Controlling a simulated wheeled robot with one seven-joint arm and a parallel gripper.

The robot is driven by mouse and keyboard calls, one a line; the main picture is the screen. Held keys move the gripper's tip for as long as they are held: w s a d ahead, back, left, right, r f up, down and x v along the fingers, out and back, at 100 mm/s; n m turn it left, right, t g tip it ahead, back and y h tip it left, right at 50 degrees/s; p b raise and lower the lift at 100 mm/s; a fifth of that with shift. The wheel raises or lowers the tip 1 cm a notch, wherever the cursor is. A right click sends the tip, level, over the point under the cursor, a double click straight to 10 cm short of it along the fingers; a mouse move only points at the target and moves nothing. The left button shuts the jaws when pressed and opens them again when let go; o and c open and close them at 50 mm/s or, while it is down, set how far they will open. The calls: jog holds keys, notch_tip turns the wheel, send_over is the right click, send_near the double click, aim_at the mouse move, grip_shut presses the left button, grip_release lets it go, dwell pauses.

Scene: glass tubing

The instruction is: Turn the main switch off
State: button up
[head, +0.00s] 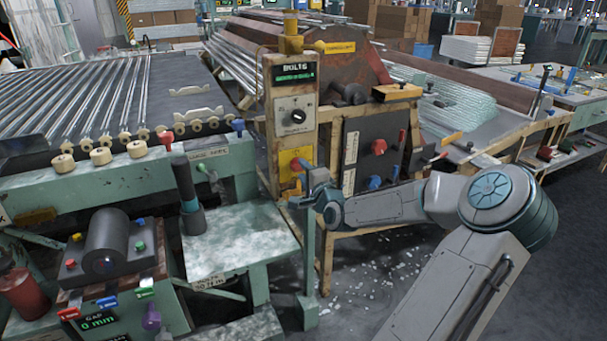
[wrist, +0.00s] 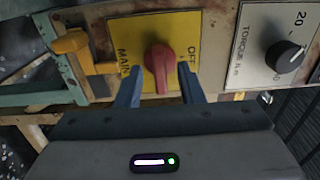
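The main switch is a red knob (wrist: 158,62) on a yellow plate (wrist: 118,35) in the wrist view. "MAIN" is lettered at its left and "OFF" at its right. The knob's grip lies roughly along the picture's vertical. My gripper (wrist: 159,68) is open, with one blue finger on each side of the knob and visible gaps between fingers and knob. In the head view the yellow plate (head: 289,158) is low on the post, with the red knob (head: 298,164) partly hidden by my gripper (head: 300,190).
A black torque dial (wrist: 284,58) sits beside the plate; it also shows above it in the head view (head: 298,116). A yellow-orange lever-like part (wrist: 75,45) is close to the left finger. A black panel (head: 372,150) with a red knob stands right of the post.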

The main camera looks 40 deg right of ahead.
jog(key=shift+w+d, duration=0.1)
jog(key=shift+w, duration=0.4)
grip_shut()
